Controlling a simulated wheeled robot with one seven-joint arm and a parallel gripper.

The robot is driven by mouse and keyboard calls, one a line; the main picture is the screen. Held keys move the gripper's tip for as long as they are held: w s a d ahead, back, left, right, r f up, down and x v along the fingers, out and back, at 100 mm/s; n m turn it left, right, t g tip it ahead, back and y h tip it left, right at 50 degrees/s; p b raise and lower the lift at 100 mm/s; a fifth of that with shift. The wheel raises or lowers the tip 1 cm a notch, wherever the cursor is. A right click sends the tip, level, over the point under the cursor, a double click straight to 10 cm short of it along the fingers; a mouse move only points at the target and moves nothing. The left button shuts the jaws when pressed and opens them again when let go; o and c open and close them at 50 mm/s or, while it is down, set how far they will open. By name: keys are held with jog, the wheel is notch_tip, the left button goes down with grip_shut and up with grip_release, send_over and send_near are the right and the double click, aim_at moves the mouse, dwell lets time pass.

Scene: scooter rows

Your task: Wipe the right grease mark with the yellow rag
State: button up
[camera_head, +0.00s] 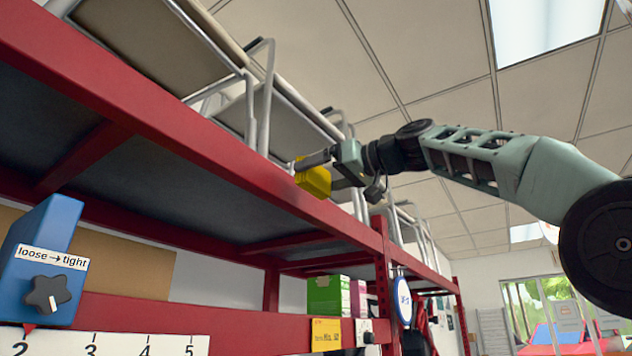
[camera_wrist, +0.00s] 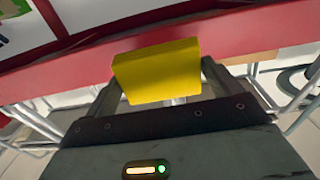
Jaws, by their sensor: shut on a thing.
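My gripper (camera_head: 318,166) is shut on the yellow rag (camera_head: 313,180), which looks like a thick folded block. In the head view they are near the upper red beam (camera_head: 215,140), at the middle of the picture. In the wrist view, the yellow rag (camera_wrist: 158,72) sits between my two fingers and covers part of a red beam (camera_wrist: 80,75) behind it. I cannot tell whether the rag touches the beam. I see no grease mark in either view.
Metal tube frames (camera_head: 262,110) with flat panels stand above the beam. A blue box (camera_head: 40,250) with a dark knob is at lower left, above a number scale (camera_head: 110,343). A green box (camera_head: 328,294) stands on the lower shelf. Open air lies below my arm at right.

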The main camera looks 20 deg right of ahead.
jog(key=shift+b+v, duration=0.9)
jog(key=shift+v, duration=0.35)
jog(key=shift+s+d, duration=0.1)
jog(key=shift+s, duration=0.1)
